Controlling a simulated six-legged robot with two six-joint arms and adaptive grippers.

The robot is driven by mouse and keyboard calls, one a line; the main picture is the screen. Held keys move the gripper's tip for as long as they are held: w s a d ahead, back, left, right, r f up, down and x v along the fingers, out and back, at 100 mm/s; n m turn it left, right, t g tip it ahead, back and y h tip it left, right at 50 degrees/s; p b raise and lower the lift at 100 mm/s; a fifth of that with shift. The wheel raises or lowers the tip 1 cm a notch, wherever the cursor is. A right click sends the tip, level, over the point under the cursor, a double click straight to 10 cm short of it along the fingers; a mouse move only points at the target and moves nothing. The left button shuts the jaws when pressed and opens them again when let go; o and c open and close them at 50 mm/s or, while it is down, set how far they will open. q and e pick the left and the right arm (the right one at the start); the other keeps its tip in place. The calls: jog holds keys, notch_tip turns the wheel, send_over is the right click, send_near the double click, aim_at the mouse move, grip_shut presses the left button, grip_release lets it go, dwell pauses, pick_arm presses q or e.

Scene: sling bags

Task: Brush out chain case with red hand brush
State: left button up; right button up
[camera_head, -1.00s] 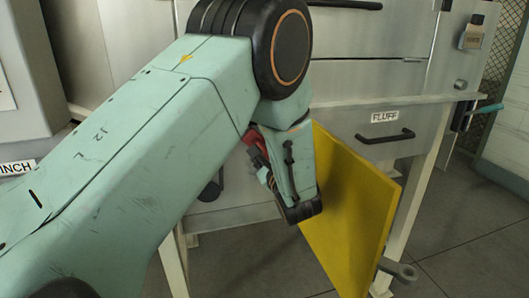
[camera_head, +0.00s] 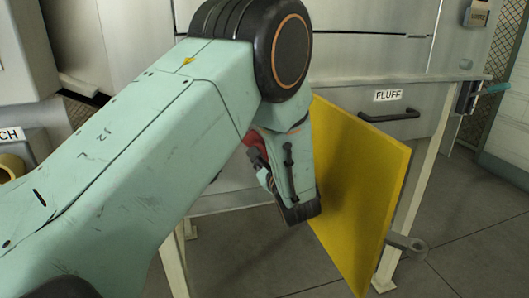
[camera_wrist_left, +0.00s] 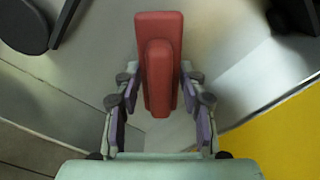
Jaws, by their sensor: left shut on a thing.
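My left gripper (camera_head: 262,168) is largely hidden behind its own wrist in the head view. In the left wrist view the left gripper (camera_wrist_left: 160,102) is shut on the red hand brush (camera_wrist_left: 158,55), with a finger on either side. Only a small red piece of the brush (camera_head: 256,153) shows in the head view, left of the wrist. A yellow panel (camera_head: 362,190) stands upright just right of the gripper, in front of a grey machine. I cannot make out the chain case opening; my left arm covers much of that area. My right gripper is not in view.
The grey machine (camera_head: 375,65) has a drawer front labelled FLUFF (camera_head: 388,95) with a dark handle (camera_head: 390,116). A pale leg (camera_head: 408,205) and a grey bracket (camera_head: 405,243) stand beside the yellow panel. Grey floor (camera_head: 465,235) is open at the right.

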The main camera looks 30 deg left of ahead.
aim_at(260, 142)
pick_arm(q)
jog(key=shift+f+b, duration=0.9)
jog(key=shift+f, duration=0.1)
jog(key=shift+a+f, duration=0.1)
jog(key=shift+f, duration=2.35)
jog(key=shift+s+a, duration=0.3)
jog(key=shift+s, duration=0.2)
jog(key=shift+r, duration=0.15)
jog(key=shift+w+r+p, duration=0.1)
jog(key=shift+r+p, duration=2.9)
jog(key=shift+r, duration=1.1)
jog(key=shift+r+p, duration=1.65)
jog(key=shift+r, duration=1.15)
jog(key=shift+d+f+b, duration=0.1)
jog(key=shift+f+b, duration=0.85)
jog(key=shift+a+f+b, duration=0.2)
jog(key=shift+f+b, duration=3.55)
jog(key=shift+f, duration=2.35)
jog(key=shift+d, duration=0.1)
